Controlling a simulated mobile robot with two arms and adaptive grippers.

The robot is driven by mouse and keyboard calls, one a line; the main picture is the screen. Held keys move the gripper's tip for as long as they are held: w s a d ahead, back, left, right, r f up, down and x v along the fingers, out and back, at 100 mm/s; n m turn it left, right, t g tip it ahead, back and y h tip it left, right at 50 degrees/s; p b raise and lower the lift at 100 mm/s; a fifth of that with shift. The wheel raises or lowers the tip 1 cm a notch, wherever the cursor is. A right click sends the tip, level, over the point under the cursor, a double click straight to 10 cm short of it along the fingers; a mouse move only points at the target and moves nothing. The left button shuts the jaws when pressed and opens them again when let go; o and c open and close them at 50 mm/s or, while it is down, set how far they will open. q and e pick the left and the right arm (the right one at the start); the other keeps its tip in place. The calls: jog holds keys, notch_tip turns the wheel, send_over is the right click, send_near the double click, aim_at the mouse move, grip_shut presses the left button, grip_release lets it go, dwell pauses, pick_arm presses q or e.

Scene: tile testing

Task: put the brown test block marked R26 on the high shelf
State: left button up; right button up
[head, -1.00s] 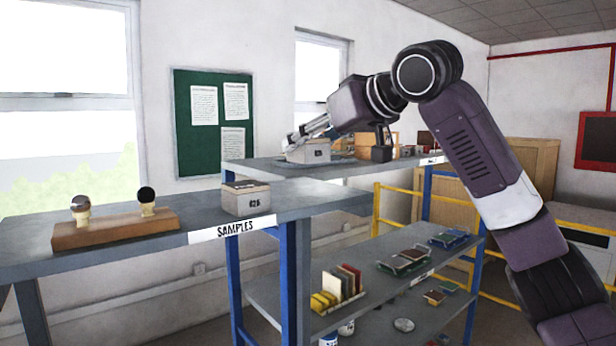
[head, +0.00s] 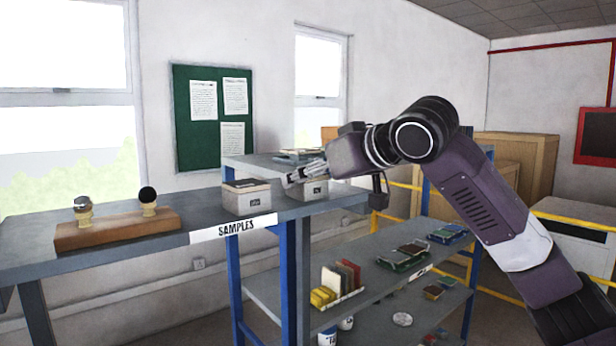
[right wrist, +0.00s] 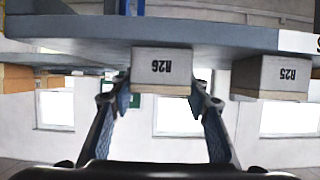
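The brown test block R26 (head: 313,189) is a small pale box with a darker top. My right gripper (head: 304,172) is shut on it, and the fingers cover part of its top. In the right wrist view, which is upside down, the block R26 (right wrist: 162,72) sits between the two fingertips (right wrist: 161,88) with its mark readable. The block is over the right end of the samples table; I cannot tell whether it touches the top. The high shelf (head: 262,166) lies behind it, partly hidden by my arm. My left gripper is not in view.
Block R25 (head: 246,198) stands on the samples table (head: 130,248), left of R26; it also shows in the right wrist view (right wrist: 271,77). A wooden stand (head: 118,229) with two knobs is farther left. A lower shelf (head: 372,280) holds tile samples. Yellow rails (head: 405,186) are behind.

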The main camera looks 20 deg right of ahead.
jog(key=o, duration=0.4)
jog(key=shift+s+d, duration=0.1)
jog(key=shift+r, duration=0.2)
jog(key=b+v, duration=0.5)
jog(key=v, duration=0.6)
jog(key=shift+s+d+r, duration=0.15)
jog(key=shift+s+r, duration=0.05)
jog(key=shift+s, duration=0.15)
